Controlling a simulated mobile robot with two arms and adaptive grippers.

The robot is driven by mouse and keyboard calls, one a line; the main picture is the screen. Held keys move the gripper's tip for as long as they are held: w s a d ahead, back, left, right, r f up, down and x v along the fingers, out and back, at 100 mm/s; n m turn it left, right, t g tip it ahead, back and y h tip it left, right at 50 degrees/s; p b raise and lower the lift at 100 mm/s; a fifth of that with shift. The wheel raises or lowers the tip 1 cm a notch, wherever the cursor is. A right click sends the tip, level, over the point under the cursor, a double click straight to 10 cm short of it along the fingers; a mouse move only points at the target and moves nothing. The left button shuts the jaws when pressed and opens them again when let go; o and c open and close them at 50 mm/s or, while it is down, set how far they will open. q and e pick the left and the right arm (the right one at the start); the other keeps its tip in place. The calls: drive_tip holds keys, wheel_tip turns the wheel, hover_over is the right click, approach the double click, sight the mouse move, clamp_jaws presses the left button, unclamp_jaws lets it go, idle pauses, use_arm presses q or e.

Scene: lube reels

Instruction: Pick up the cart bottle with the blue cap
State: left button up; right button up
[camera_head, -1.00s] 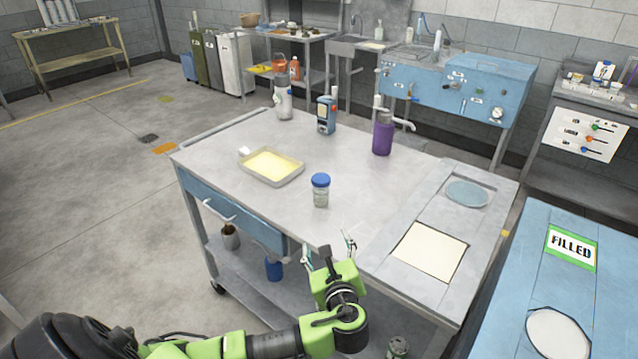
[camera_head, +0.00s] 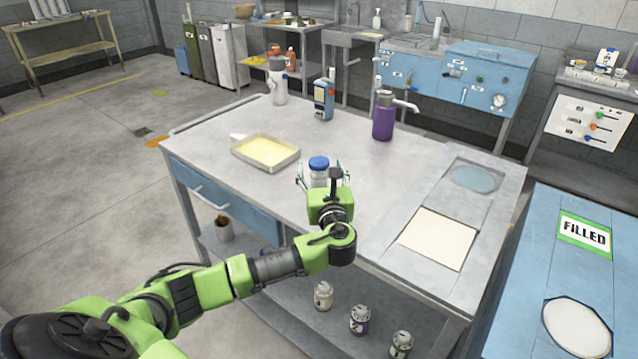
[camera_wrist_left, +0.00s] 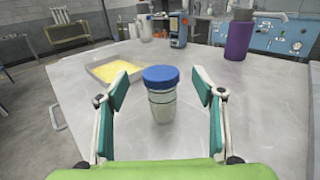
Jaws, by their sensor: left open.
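The cart bottle with the blue cap (camera_head: 318,164) stands upright on the cart top (camera_head: 225,193). It is a small clear jar, and it also shows in the left wrist view (camera_wrist_left: 161,97). My left gripper (camera_head: 322,181) is open, with its fingers low over the cart top. In the left wrist view its two fingers (camera_wrist_left: 161,105) stand apart on either side of the jar, with gaps on both sides. In the head view the gripper hides the jar's lower part. My right gripper is not in view.
A tray of yellow liquid (camera_head: 266,152) lies left of the jar. A purple bottle (camera_head: 383,122), a blue device (camera_head: 324,100) and a white-grey bottle (camera_head: 278,82) stand behind. A cream pad (camera_head: 438,238) lies right. Several bottles stand on the lower shelf.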

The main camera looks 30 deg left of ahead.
sight(319, 161)
use_arm(q)
drive_tip(key=b+x, duration=0.2)
drive_tip(key=x, duration=0.1)
drive_tip(key=shift+w+a+f, duration=0.1)
drive_tip(key=shift+w+f, duration=0.1)
drive_tip(key=shift+f, duration=0.15)
drive_tip(key=shift+w+a+r+b, duration=0.15)
drive_tip(key=shift+w+a+b, duration=0.05)
drive_tip(key=shift+b, duration=0.1)
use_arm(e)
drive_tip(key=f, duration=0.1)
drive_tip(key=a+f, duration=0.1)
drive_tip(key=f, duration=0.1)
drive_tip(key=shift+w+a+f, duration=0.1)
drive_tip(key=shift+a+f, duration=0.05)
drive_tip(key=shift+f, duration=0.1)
use_arm(q)
drive_tip(key=shift+r, duration=0.1)
drive_tip(key=c, duration=1.2)
drive_tip(key=shift+c, duration=0.6)
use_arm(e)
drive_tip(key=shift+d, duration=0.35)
use_arm(q)
drive_tip(key=shift+r, duration=0.1)
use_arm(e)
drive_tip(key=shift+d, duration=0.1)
